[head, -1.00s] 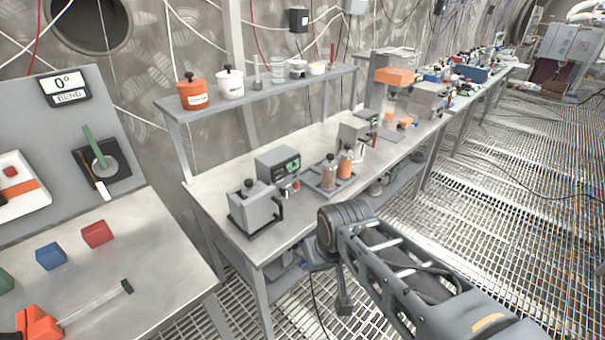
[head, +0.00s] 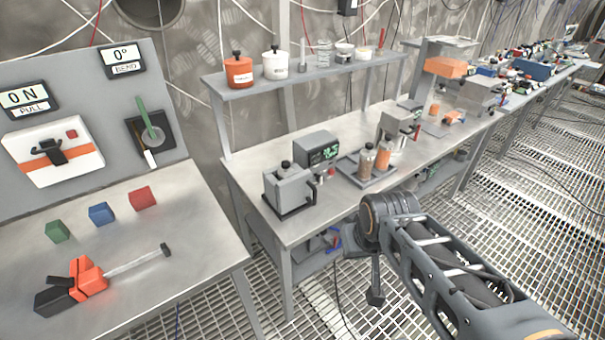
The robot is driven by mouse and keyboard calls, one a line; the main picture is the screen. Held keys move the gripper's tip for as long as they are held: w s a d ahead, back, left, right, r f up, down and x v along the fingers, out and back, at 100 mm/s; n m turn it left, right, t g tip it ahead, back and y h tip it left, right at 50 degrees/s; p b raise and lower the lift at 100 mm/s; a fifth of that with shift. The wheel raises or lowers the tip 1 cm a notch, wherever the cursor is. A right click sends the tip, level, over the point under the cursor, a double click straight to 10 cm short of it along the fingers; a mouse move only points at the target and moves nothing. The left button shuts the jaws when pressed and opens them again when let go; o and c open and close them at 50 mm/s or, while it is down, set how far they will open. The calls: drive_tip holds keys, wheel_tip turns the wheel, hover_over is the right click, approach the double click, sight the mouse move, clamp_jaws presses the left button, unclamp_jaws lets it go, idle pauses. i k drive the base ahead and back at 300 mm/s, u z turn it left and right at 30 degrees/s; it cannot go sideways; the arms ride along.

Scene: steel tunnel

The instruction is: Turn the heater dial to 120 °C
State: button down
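A small grey unit with a dark screen and green digits (head: 318,149) stands on the long bench at the middle; it may be the heater. Its digits are too small to read. Small red and light parts (head: 327,173) sit at its front right, and I cannot make out a dial or its setting. A grey box with a black top knob (head: 288,190) stands just in front of it. My arm reaches in from the lower right. A dark part at its end, probably my gripper (head: 374,294), hangs low beside the bench front, away from the units. Its fingers are not clear.
A tray with two bottles (head: 368,170) stands right of the unit. A shelf (head: 310,79) with pots runs above the bench. At left, another bench (head: 150,235) holds blocks and an orange-black tool, below a panel (head: 95,95). The grating floor between is open.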

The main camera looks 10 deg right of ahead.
sight(319, 179)
drive_tip(key=z, duration=2.1)
drive_tip(key=i, duration=2.05)
drive_tip(key=u, duration=3.95)
drive_tip(key=k, duration=0.65)
drive_tip(key=u, duration=0.1)
